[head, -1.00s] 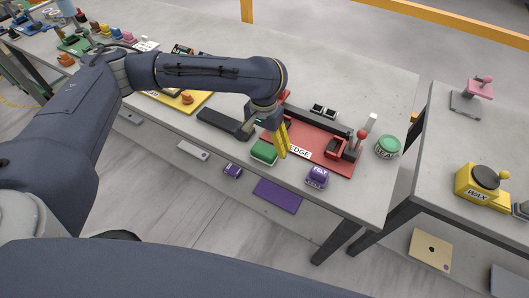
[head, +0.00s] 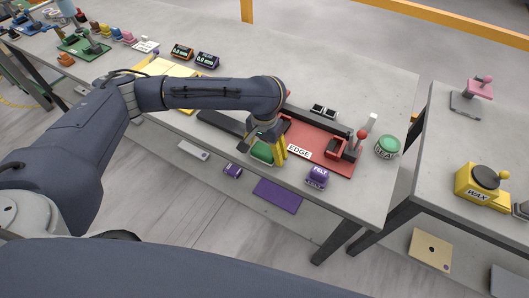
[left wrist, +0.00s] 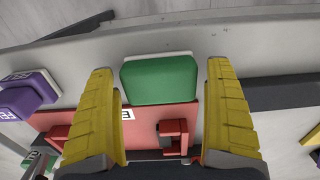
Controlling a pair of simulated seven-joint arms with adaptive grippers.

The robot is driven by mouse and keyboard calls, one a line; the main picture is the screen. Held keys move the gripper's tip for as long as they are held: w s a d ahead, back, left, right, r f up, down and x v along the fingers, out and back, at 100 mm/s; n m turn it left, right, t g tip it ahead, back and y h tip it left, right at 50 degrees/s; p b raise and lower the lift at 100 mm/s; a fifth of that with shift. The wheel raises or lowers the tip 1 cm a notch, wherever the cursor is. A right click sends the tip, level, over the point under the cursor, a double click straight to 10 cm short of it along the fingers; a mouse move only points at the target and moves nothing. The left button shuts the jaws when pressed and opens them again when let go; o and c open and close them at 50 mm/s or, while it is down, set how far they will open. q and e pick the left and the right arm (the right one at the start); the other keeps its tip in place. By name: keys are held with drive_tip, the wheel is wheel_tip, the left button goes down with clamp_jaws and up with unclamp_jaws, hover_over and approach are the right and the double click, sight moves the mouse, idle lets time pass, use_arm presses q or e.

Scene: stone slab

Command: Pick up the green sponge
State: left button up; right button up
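The green sponge (head: 261,152) lies near the front edge of the grey stone slab, at the left front corner of the red EDGE board. In the left wrist view the sponge (left wrist: 160,80) is a green block with a pale layer along its far side. My left gripper (head: 268,155) is open, its yellow fingers pointing down at the sponge. In the left wrist view the fingers (left wrist: 163,75) stand on either side of the sponge, with a gap on each side. My right gripper does not show in either view.
The red EDGE board (head: 318,142) carries a red-knobbed lever. A purple FELT block (head: 317,176) stands to the right at the front edge. A dark bar (head: 222,122) lies to the left. A green-lidded SEAL jar (head: 387,146) stands farther right.

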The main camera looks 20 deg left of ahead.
sight(265, 149)
use_arm(q)
drive_tip(key=c, duration=0.7)
wheel_tip(265, 149, up, 20)
idle(0.8)
